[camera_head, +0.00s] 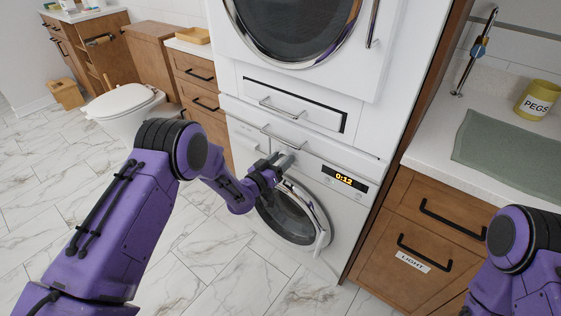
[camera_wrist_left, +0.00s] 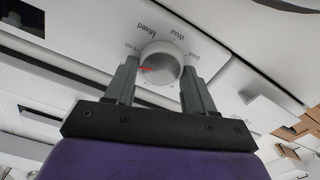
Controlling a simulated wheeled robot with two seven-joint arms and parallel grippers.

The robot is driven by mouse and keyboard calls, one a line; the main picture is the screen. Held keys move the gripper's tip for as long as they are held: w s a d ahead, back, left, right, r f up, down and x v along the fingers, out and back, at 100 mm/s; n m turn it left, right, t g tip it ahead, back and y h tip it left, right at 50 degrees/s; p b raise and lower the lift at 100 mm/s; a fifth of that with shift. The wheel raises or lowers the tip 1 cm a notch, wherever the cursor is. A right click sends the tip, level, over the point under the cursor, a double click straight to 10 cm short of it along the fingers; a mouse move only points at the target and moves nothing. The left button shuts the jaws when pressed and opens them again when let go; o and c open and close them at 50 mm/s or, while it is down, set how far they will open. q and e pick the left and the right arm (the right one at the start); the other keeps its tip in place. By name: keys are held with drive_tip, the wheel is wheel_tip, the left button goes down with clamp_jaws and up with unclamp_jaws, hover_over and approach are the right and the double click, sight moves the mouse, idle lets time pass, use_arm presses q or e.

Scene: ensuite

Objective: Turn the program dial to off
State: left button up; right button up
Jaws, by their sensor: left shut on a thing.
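The program dial (camera_wrist_left: 161,62) is a round silver-white knob with a red pointer mark, on the white front panel of the lower washing machine (camera_head: 345,207). Printed words such as "Mixed" and "Wool" ring it in the left wrist view; other labels are partly hidden. My left gripper (camera_head: 280,163) is at the dial, and in the left wrist view its two fingers (camera_wrist_left: 156,80) are shut on it, one on each side. In the head view the gripper covers most of the dial. The red pointer points left in the wrist view. My right gripper is out of view.
The orange display (camera_head: 344,178) reads 0:12, right of the dial. The round door (camera_head: 290,212) is below it. A shut drawer (camera_head: 290,105) and an upper machine (camera_head: 300,30) are above. A counter with a yellow pegs pot (camera_head: 538,101) stands right; marble floor is open left.

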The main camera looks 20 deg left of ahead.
use_arm(q)
drive_tip(key=n, duration=0.3)
drive_tip(key=shift+a+f+n+b, duration=0.1)
drive_tip(key=shift+f+n+b, duration=0.05)
drive_tip(key=shift+n+b, duration=0.25)
drive_tip(key=n, duration=0.3)
drive_tip(key=shift+f+n+b, duration=0.1)
drive_tip(key=shift+n+b, duration=0.2)
drive_tip(key=shift+b, duration=0.05)
drive_tip(key=n+b, duration=0.1)
drive_tip(key=n, duration=0.2)
drive_tip(key=shift+a+n, duration=0.1)
drive_tip(key=shift+n, duration=0.2)
drive_tip(key=shift+f+n+b, duration=0.1)
drive_tip(key=shift+n+b, duration=0.2)
drive_tip(key=shift+n, duration=1.3)
drive_tip(key=o, duration=1)
drive_tip(key=v, duration=1)
drive_tip(key=shift+s+a, duration=0.1)
drive_tip(key=shift+s, duration=0.1)
